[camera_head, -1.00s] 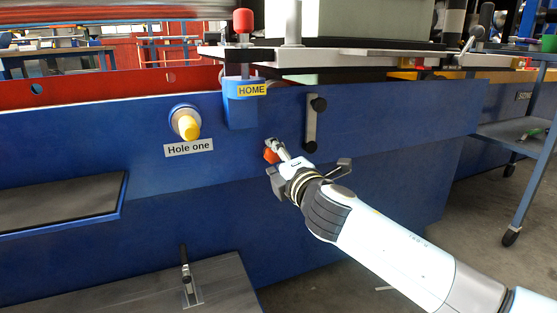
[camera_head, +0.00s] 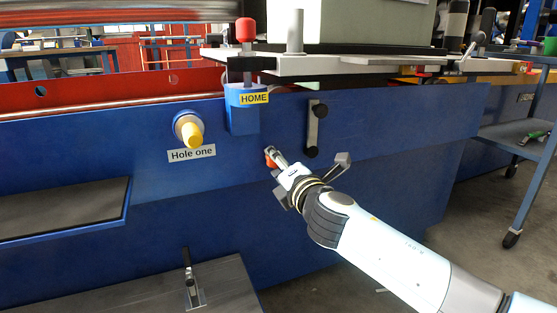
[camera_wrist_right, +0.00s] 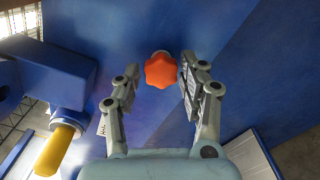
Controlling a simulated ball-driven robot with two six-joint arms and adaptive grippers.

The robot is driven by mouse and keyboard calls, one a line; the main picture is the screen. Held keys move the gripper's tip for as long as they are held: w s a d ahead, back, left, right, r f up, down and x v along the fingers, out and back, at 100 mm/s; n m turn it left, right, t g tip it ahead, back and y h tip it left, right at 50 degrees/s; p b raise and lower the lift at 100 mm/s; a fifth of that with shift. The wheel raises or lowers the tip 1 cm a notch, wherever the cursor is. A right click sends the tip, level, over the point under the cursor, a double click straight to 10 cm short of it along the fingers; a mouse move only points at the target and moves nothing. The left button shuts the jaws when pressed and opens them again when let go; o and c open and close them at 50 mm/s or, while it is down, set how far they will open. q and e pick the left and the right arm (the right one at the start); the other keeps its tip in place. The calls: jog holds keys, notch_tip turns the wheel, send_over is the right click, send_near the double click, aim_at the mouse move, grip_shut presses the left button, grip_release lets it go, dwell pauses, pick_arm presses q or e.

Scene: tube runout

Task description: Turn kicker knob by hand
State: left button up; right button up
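The kicker knob seems to be the orange-red star-shaped knob (camera_wrist_right: 161,71) on the blue panel; in the head view it shows partly covered (camera_head: 269,161). My right gripper (camera_wrist_right: 160,64) is open, with one finger on each side of the knob in the right wrist view. The knob lies nearer the right-hand finger, and a gap shows on the left. I cannot tell whether either finger touches it. In the head view my right gripper (camera_head: 274,156) reaches the knob from the lower right. My left gripper is out of view.
A yellow-tipped plunger (camera_head: 191,133) above the "Hole one" label sticks out to the left. The blue HOME block (camera_head: 243,118) and a grey bar handle (camera_head: 313,129) are above the knob. A dark shelf (camera_head: 65,212) juts out at left. The panel below the knob is clear.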

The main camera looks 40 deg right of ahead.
jog(key=shift+o, duration=0.8)
jog(key=shift+f, duration=0.1)
jog(key=b+v, duration=0.1)
jog(key=v, duration=0.5)
jog(key=v, duration=1.2)
jog(key=shift+a, duration=0.1)
